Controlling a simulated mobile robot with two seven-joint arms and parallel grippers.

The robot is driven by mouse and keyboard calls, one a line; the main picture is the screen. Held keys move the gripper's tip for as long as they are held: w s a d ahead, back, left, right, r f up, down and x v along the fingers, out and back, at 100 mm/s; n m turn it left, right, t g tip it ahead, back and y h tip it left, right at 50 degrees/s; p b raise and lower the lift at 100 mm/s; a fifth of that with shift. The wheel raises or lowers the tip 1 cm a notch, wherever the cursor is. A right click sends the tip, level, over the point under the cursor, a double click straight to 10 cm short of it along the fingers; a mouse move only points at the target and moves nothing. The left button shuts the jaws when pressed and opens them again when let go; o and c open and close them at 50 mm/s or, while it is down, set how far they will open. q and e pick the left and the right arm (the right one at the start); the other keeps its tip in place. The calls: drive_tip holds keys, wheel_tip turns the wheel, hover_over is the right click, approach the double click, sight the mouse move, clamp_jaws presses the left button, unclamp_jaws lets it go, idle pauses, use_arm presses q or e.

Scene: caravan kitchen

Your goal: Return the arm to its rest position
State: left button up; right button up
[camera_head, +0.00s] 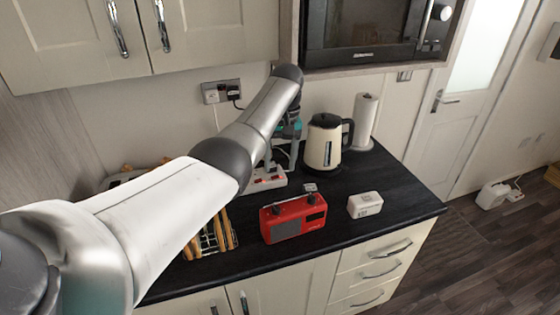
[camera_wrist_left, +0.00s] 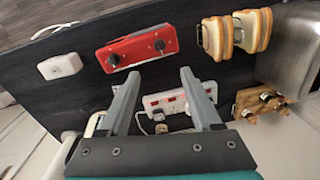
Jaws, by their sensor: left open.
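My left arm reaches in from the left in the head view, bends at the wrist by the back wall and points down over the dark counter. My left gripper (camera_wrist_left: 160,73) is open, with nothing between its two fingers in the left wrist view. The fingers point down at the counter, over the white power strip (camera_wrist_left: 180,103) with red switches and towards the red radio (camera_wrist_left: 140,48). In the head view the power strip (camera_head: 268,180) is partly hidden by the gripper, and the radio (camera_head: 293,218) stands in front of it. My right gripper is not in view.
A cream kettle (camera_head: 322,145) and a paper towel roll (camera_head: 364,120) stand right of the gripper. A small white box (camera_head: 365,204) is right of the radio. Toast slices (camera_head: 222,232) stand in a rack, partly behind my arm. A microwave (camera_head: 372,35) and cupboards (camera_head: 75,40) hang above.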

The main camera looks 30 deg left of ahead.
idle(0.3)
use_arm(q)
drive_tip(key=s+d+f+m+t, duration=0.2)
drive_tip(key=s+d+f+m, duration=0.5)
drive_tip(key=s+f, duration=0.65)
drive_tip(key=s+d+r+m+t, duration=0.15)
drive_tip(key=s+d, duration=0.25)
drive_tip(key=s, duration=0.6)
drive_tip(key=s+d+r+m+t, duration=0.1)
drive_tip(key=s+d+m, duration=0.1)
drive_tip(key=s+d, duration=0.5)
drive_tip(key=s+a+f+g+b, duration=0.15)
drive_tip(key=f+b, duration=0.45)
drive_tip(key=f, duration=1)
drive_tip(key=s+a+f+b, duration=0.15)
drive_tip(key=f+b, duration=0.35)
drive_tip(key=f, duration=1.1)
drive_tip(key=s+f+b, duration=0.3)
drive_tip(key=s+f, duration=0.2)
drive_tip(key=f, duration=0.3)
drive_tip(key=s+a+f+g+b, duration=0.1)
drive_tip(key=s+f+b, duration=0.3)
drive_tip(key=f, duration=0.5)
drive_tip(key=s+a+f+b, duration=0.1)
drive_tip(key=s+f+b, duration=0.3)
drive_tip(key=s+f, duration=0.3)
wheel_tip(320, 180, down, 2)
drive_tip(key=shift+s+f+h, duration=0.2)
drive_tip(key=shift+h, duration=0.1)
